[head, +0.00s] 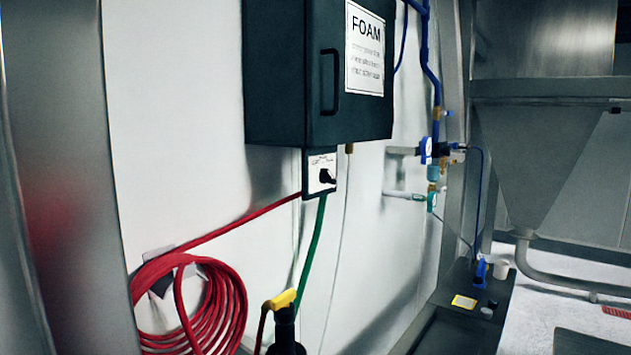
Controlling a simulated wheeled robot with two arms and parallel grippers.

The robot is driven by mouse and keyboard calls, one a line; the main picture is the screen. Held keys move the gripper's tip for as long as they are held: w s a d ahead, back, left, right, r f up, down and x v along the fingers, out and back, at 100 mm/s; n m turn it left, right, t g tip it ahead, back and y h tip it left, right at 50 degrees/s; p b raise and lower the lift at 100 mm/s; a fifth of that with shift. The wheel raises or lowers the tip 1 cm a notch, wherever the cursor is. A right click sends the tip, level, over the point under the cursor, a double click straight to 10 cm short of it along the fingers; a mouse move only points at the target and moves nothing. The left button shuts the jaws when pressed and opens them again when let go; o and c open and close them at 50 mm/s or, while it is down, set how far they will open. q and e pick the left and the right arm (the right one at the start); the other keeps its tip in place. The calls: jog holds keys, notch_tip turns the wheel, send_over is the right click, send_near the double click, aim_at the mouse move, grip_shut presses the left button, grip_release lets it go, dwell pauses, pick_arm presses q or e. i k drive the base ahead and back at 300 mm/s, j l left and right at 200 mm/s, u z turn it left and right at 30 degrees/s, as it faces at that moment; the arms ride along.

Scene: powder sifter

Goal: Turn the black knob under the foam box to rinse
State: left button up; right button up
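The dark foam box (285,75) hangs on the white wall with a "FOAM" label (365,48) and a black handle on its front. The black knob (326,176) sits on a small white plate (318,162) just under the box. The print on the plate is too small to read, so I cannot tell which setting the knob points to. A red hose and a green hose (313,240) run from below the plate. Neither of my grippers shows in the head view.
A coiled red hose (190,305) hangs on the wall at lower left. A yellow-and-black spray handle (282,318) stands below the knob. Blue pipes with valves (432,150) run right of the box. A steel hopper (540,150) stands at right. The space before the knob looks clear.

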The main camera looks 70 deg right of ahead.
aim_at(325, 176)
jog(key=k+l+z, duration=0.15)
jog(key=z, duration=1.75)
